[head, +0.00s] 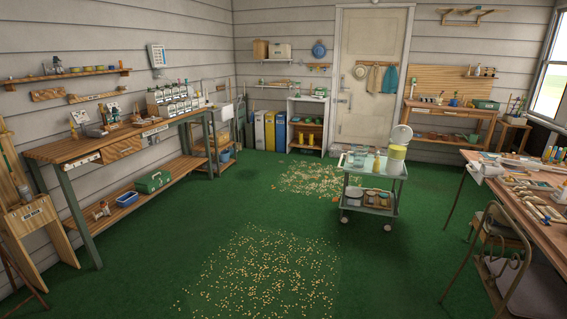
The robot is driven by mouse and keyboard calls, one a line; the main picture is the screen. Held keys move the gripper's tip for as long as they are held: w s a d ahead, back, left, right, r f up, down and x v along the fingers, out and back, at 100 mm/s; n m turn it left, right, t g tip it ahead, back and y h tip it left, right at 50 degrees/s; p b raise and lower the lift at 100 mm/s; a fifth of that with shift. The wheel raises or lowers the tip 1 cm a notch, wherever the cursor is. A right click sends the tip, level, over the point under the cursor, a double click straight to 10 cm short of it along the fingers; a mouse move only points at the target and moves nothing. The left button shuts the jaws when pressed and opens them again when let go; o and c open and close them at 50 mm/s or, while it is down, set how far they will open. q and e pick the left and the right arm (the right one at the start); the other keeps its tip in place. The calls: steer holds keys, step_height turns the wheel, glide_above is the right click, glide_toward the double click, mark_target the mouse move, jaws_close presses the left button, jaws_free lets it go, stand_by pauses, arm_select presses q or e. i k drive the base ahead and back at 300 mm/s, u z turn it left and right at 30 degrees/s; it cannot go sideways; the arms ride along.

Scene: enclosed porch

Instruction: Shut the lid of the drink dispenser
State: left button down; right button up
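A yellow, round container on the cart looks like the drink dispenser (396,160). It stands at the right of the cart's top shelf. Its round, pale lid (402,134) stands raised above it, tilted up, so the dispenser looks open. The hinge is too small to make out. Neither of my grippers is in the head view, and nothing of mine touches the dispenser.
The wheeled cart (369,182) also carries bottles and jars, with pots on its lower shelf. A metal chair (500,240) and cluttered table (530,190) stand at right, a workbench (110,148) at left. Green floor (190,225) between is open, with scattered yellowish bits.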

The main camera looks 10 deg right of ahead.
mark_target(402, 133)
steer(key=z, duration=0.15)
steer(key=i, duration=2.5)
steer(key=z, duration=1.4)
steer(key=i, duration=1.9)
steer(key=z, duration=1.05)
steer(key=i, duration=0.2)
steer(key=z, duration=0.1)
